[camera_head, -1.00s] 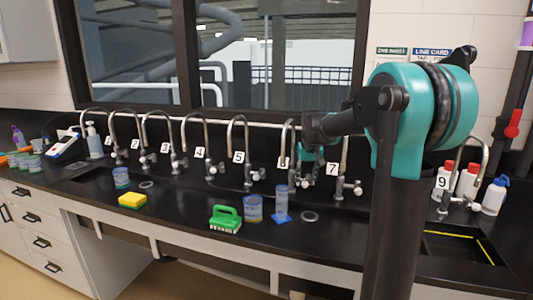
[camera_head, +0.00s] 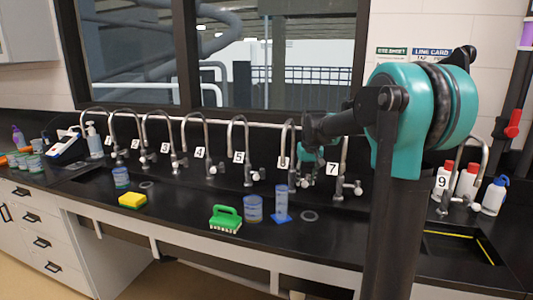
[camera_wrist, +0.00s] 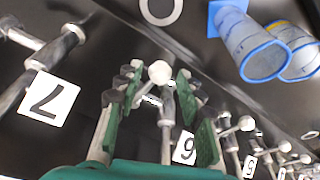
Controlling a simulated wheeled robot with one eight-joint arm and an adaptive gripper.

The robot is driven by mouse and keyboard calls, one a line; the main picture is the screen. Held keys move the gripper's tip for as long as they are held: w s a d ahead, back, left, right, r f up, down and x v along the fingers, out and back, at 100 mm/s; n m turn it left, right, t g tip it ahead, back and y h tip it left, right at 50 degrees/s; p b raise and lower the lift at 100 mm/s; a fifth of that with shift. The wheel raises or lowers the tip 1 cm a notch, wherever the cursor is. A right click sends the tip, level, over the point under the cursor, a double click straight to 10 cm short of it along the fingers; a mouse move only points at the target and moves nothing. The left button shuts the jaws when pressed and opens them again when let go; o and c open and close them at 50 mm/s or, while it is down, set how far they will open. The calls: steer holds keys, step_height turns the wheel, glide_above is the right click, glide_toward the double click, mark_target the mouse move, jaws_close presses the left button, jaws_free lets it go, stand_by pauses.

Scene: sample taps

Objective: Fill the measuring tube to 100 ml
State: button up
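The measuring tube (camera_head: 282,203) is a clear bluish cylinder on a blue base. It stands upright on the black counter, in front of tap 6 and apart from my gripper. It also shows at the upper right of the wrist view (camera_wrist: 252,48). I cannot make out a water level in it. My gripper (camera_head: 307,180) is near tap 6, beside label 7. In the wrist view, its green fingers (camera_wrist: 160,82) are apart, with the white-knobbed tap handle (camera_wrist: 159,72) showing between their tips. I cannot tell whether they touch it. No water stream is visible.
A blue-rimmed beaker (camera_head: 253,209) stands left of the tube, and a green brush (camera_head: 225,219) lies farther left. A grey ring (camera_head: 310,216) lies right of the tube. Numbered taps line the back, with tap 7 (camera_head: 339,188) close to my gripper. A yellow sponge (camera_head: 132,200) is at left.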

steer(key=shift+v, duration=2.8)
